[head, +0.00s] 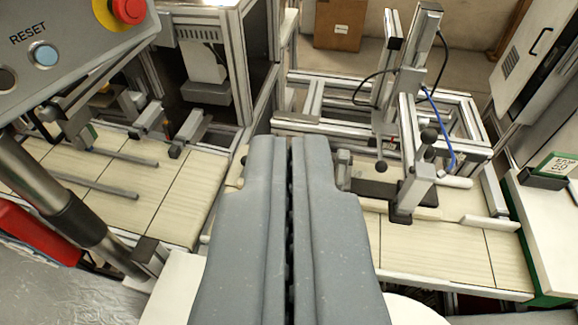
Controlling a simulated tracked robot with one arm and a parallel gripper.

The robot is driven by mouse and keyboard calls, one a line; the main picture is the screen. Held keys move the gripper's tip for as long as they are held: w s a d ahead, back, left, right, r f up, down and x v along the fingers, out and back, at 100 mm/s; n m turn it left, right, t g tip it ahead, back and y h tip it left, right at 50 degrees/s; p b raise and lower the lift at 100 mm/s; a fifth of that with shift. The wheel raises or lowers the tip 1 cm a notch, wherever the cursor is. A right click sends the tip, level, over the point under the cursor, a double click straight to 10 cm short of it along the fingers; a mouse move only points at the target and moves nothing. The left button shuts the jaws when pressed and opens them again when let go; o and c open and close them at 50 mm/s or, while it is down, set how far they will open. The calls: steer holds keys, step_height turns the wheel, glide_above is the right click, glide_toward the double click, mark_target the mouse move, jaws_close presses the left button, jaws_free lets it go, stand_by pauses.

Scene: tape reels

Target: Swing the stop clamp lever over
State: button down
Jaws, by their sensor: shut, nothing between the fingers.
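My gripper (291,145) fills the lower middle of the view, with its two grey fingers side by side and closed, holding nothing. To its right, a metal stop assembly stands on the light conveyor. A dark-knobbed lever (429,136) shows at its upright post (408,150), to the right of my fingertips and apart from them. A smaller black ball knob (381,166) hangs on a short rod to the left of that post. I cannot tell which of the two is the stop clamp lever. My fingers hide part of the conveyor between its left and right sections.
A grey panel (70,50) with a red emergency button (129,10) and a blue reset button (44,54) is at upper left. Aluminium frames (240,75) stand behind the conveyor (185,190). A blue hose (443,125) runs by the post. A white cabinet (535,60) is at right.

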steer(key=shift+w, duration=0.1)
steer(key=w+a+f+n+g+y+p, duration=0.1)
steer(key=w+f+g+p, duration=0.2)
steer(key=w+f, duration=0.45)
steer(key=w+f+n+g+p, duration=0.15)
steer(key=w+f, duration=0.35)
steer(key=w, duration=0.5)
steer(key=w+f+g+p, duration=0.2)
steer(key=w+f, duration=0.2)
steer(key=f, duration=0.6)
steer(key=w+f+g+p, duration=0.1)
steer(key=w+f, duration=0.4)
steer(key=f, duration=0.6)
steer(key=w+f+g+p, duration=0.2)
steer(key=w+f, duration=0.3)
steer(key=f, duration=0.5)
steer(key=shift+d+f+g+p, duration=0.25)
steer(key=shift+d+g+p, duration=0.1)
steer(key=shift+g, duration=0.1)
steer(key=shift+w+d, duration=0.1)
